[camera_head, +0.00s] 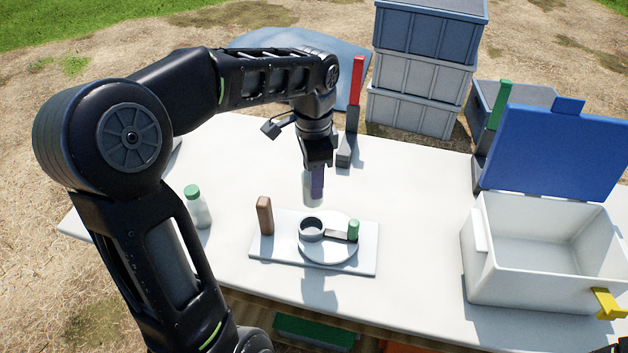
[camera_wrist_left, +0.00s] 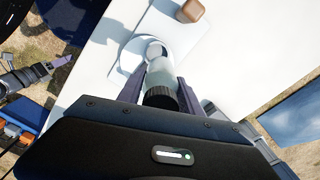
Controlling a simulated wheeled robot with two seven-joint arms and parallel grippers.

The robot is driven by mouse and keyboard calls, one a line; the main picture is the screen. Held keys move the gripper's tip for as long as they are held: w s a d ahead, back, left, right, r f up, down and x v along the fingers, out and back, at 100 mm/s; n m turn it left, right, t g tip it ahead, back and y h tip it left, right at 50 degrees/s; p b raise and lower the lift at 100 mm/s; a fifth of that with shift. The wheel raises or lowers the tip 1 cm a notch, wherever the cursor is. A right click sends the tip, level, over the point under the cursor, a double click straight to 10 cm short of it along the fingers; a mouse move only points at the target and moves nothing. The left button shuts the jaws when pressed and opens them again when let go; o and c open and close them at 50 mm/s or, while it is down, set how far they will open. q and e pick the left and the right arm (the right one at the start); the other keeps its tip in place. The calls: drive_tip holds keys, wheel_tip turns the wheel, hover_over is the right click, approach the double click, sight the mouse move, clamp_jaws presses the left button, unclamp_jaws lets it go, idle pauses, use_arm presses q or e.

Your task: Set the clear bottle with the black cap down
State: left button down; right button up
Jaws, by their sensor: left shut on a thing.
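My left gripper (camera_head: 317,190) is shut on the clear bottle with the black cap (camera_head: 308,188). The bottle hangs about upright, clear base down, and seems to be above the table near the back edge of the white board. In the left wrist view the bottle (camera_wrist_left: 160,76) sits between the two purple fingers, its black cap toward the camera. On the board (camera_head: 352,264) lies a round white disc (camera_head: 325,254) with a grey ring (camera_head: 311,230) and a green-topped post (camera_head: 353,229). A gripper, apparently my right one (camera_wrist_left: 50,70), shows at the left edge of the left wrist view.
A brown block (camera_head: 265,216) stands on the board's left. A green-capped bottle (camera_head: 198,208) stands farther left. An open white cooler (camera_head: 520,285) with a blue lid is at the right. A red-handled tool (camera_head: 355,90) and stacked crates (camera_head: 418,70) are behind. The table's middle right is clear.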

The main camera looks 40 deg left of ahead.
use_arm(q)
drive_tip(key=w+d+f+n, duration=0.7)
drive_tip(key=w+d+n, duration=0.1)
drive_tip(key=d, duration=0.4)
drive_tip(key=shift+w+d, duration=0.25)
drive_tip(key=shift+w, duration=0.35)
